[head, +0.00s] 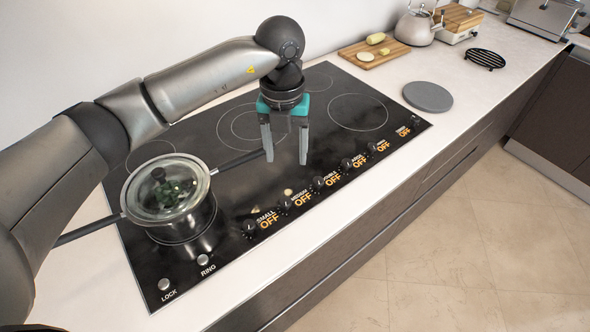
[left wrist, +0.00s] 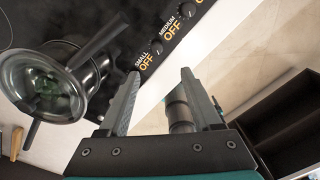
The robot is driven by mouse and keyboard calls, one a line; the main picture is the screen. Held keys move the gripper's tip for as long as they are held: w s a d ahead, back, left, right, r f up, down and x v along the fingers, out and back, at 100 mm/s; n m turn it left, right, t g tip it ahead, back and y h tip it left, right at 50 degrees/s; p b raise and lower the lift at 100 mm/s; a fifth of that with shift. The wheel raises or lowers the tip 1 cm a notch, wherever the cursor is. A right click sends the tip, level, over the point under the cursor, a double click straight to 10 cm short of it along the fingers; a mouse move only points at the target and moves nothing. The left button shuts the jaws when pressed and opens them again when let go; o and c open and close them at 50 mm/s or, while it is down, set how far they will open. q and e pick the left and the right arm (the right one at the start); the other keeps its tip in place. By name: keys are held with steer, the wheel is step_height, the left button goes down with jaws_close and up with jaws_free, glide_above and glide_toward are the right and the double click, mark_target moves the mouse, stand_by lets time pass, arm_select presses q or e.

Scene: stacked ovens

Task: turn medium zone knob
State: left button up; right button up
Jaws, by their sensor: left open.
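The medium zone knob (head: 286,205) is a small dark knob on the front strip of the black cooktop (head: 330,88), just left of its "MEDIUM OFF" label. In the left wrist view the medium knob (left wrist: 157,48) sits between the "SMALL" and "MEDIUM" labels, beyond the fingertips. My left gripper (head: 286,160) points down over the cooktop, behind the knob row, with its fingers apart and nothing between them. It is not touching the knob. In the left wrist view the left gripper's fingers (left wrist: 158,92) are spread. My right gripper is not in view.
A glass-lidded pot (head: 178,203) stands on the left burner, its long handle reaching close to my left gripper. The small zone knob (head: 250,227) is left of the medium one; several more run right. A grey disc (head: 428,97) and cutting board (head: 373,53) lie beyond.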

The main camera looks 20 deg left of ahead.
arm_select(q)
glide_above(286, 201)
step_height(286, 201, down, 4)
step_height(286, 201, down, 10)
steer(key=shift+r, duration=0.2)
steer(key=shift+f, duration=0.45)
jaws_close()
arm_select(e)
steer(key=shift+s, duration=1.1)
